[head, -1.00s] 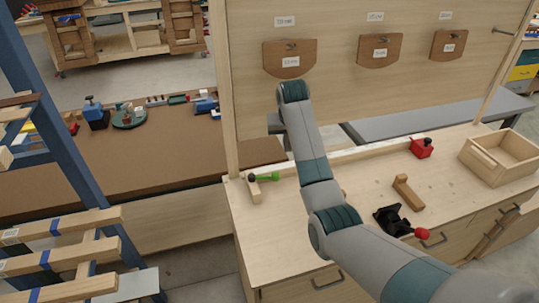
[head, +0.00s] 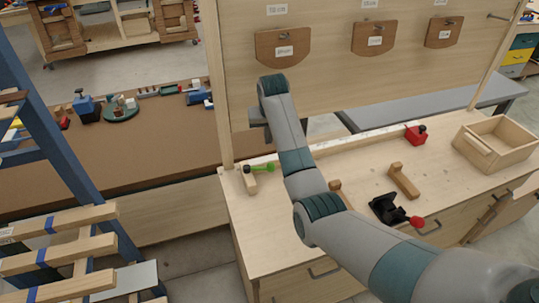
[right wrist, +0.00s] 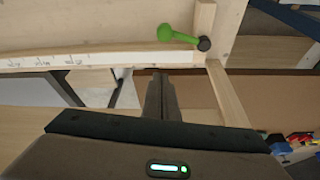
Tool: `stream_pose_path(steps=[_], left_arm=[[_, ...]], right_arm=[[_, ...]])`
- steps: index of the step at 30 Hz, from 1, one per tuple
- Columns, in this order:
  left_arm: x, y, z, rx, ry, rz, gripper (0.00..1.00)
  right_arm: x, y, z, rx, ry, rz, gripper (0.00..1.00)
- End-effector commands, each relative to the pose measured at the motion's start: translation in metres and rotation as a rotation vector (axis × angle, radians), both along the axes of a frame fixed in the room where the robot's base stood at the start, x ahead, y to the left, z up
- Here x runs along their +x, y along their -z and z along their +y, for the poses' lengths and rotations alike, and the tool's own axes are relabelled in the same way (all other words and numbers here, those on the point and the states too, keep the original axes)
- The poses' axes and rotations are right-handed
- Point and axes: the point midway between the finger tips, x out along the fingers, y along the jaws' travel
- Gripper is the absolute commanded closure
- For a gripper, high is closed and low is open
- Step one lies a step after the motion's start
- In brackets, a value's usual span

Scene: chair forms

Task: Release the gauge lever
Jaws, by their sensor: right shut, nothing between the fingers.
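A lever with a green handle (head: 262,167) and a dark pivot sits on a small wooden block (head: 250,183) at the bench's left end. In the right wrist view the green handle (right wrist: 178,33) is at the top, beyond the white scale strip. My right gripper (right wrist: 160,80) is shut and empty, with its fingers apart from the lever. In the head view its fingers are hidden behind my wrist and only a grey part shows. My left gripper is not in view.
A black clamp with a red knob (head: 388,209), a wooden L-shaped piece (head: 404,181), a red block (head: 415,135) and an open wooden box (head: 485,155) stand on the bench (head: 290,238). An upright panel (head: 340,85) with several plaques rises behind.

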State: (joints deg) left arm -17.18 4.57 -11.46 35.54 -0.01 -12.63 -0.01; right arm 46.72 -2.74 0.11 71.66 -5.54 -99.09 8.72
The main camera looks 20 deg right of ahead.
Motion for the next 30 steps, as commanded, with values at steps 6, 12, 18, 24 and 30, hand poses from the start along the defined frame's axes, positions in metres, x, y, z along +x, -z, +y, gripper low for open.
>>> stream_pose_path(steps=[6, 12, 18, 24, 30], left_arm=[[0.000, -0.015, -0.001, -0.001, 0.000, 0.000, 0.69], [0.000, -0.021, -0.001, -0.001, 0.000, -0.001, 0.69], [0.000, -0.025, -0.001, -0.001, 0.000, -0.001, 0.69], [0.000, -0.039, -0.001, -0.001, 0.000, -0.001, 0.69], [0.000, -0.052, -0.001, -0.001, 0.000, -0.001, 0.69]], right_arm=[[0.010, 0.030, -0.002, 0.000, 0.000, 0.004, 1.00], [0.019, 0.053, -0.003, 0.000, 0.000, 0.003, 1.00], [0.024, 0.068, -0.004, -0.001, 0.000, 0.002, 1.00], [0.012, 0.069, -0.002, 0.000, 0.000, 0.001, 1.00], [-0.002, 0.070, 0.000, 0.000, 0.000, 0.001, 1.00]])
